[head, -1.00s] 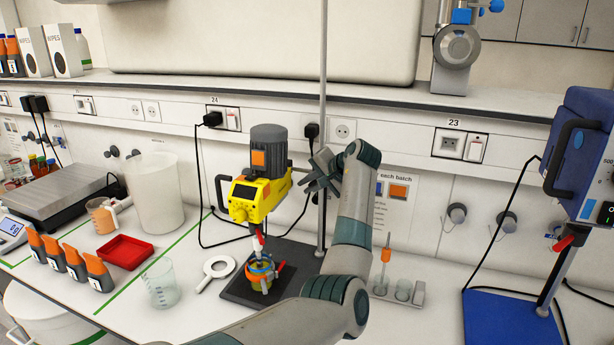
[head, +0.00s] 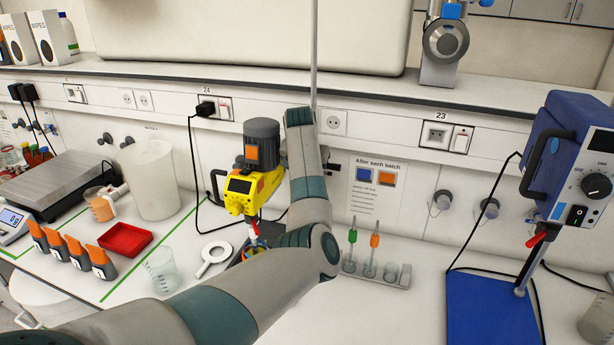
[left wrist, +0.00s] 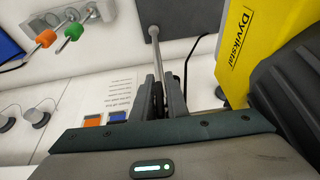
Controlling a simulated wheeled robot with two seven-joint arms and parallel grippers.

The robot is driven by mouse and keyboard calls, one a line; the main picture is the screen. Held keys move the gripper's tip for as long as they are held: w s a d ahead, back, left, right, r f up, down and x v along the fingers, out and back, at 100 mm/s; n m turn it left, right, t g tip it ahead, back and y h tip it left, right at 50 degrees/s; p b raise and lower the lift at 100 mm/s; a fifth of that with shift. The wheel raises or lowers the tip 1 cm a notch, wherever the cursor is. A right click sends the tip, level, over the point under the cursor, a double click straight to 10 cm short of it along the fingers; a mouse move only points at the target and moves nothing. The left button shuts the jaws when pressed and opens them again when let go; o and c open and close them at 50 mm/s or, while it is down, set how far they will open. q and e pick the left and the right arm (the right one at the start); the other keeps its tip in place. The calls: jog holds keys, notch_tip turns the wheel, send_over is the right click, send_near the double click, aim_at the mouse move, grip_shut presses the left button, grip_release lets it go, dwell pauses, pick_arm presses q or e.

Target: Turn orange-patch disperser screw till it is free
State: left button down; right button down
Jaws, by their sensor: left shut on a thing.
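The orange-patch disperser stands left of my arm in the head view, with a grey motor (head: 261,140) and a yellow body (head: 242,190). Its yellow side (left wrist: 243,45) fills the upper right of the left wrist view. My left gripper (left wrist: 160,82) is shut at the grey stand rod (left wrist: 168,50), beside the yellow body. A small dark part shows between the fingers; I take it as the disperser screw, mostly hidden. In the head view my arm covers the gripper and the screw. My right gripper is in neither view.
A rack (head: 376,274) with green and orange-handled tools stands right of my arm. A blue-based device (head: 490,315) is farther right. A cable hangs behind the disperser.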

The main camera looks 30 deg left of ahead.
pick_arm(q)
jog(key=shift+d+f+h, duration=0.1)
jog(key=shift+f+h, duration=0.05)
jog(key=shift+h, duration=0.15)
jog(key=c, duration=1.8)
grip_release()
jog(key=shift+r, duration=0.25)
jog(key=shift+s+r+b, duration=0.25)
jog(key=shift+r+b, duration=0.2)
jog(key=shift+r, duration=0.1)
jog(key=b+v, duration=0.3)
jog(key=v, duration=1.2)
jog(key=shift+s+r+b, duration=0.2)
jog(key=shift+r+b, duration=0.15)
jog(key=shift+b, duration=0.05)
